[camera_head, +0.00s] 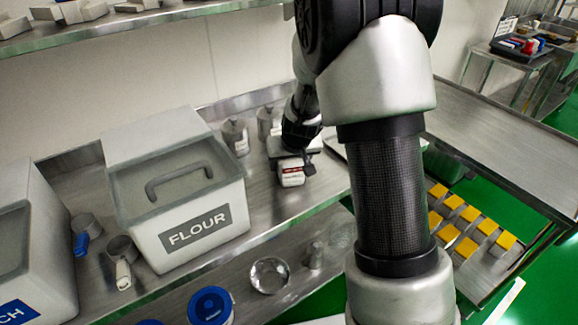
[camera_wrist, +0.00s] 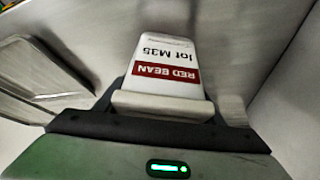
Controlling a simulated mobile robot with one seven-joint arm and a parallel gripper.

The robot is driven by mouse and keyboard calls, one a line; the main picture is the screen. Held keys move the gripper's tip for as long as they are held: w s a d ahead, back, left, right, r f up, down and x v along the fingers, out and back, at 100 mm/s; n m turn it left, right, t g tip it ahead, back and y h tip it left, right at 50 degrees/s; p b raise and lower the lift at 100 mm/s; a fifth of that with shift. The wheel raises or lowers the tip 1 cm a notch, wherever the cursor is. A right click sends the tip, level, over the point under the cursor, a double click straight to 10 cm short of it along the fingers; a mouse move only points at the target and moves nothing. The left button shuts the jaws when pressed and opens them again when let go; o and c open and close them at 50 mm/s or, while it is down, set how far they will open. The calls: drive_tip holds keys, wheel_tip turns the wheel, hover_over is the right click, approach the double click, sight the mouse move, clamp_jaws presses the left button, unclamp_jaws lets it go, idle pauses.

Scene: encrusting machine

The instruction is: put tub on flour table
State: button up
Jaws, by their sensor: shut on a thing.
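The tub is white with a red "RED BEAN lot M35" label; it shows in the wrist view (camera_wrist: 172,50) and in the head view (camera_head: 291,174). My gripper (camera_wrist: 165,108) is shut on the tub, which also shows at the gripper's end (camera_head: 302,160) in the head view. The tub is over the steel flour table (camera_head: 262,205), right of the big grey-white bin (camera_head: 195,240) marked FLOUR. I cannot tell whether the tub's base touches the table top. My arm hides part of the table to the right.
Grey containers (camera_head: 236,137) stand behind the tub, close to my gripper. Scoops (camera_head: 122,250) lie left of the flour bin. A glass bowl (camera_head: 269,275) and blue-lidded tubs (camera_head: 210,306) are on a lower shelf. Yellow-topped pieces (camera_head: 466,247) stand at the right.

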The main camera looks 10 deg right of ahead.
drive_tip(key=shift+w+f, duration=0.1)
drive_tip(key=shift+f, duration=0.2)
drive_tip(key=shift+f, duration=0.2)
drive_tip(key=o, duration=1.8)
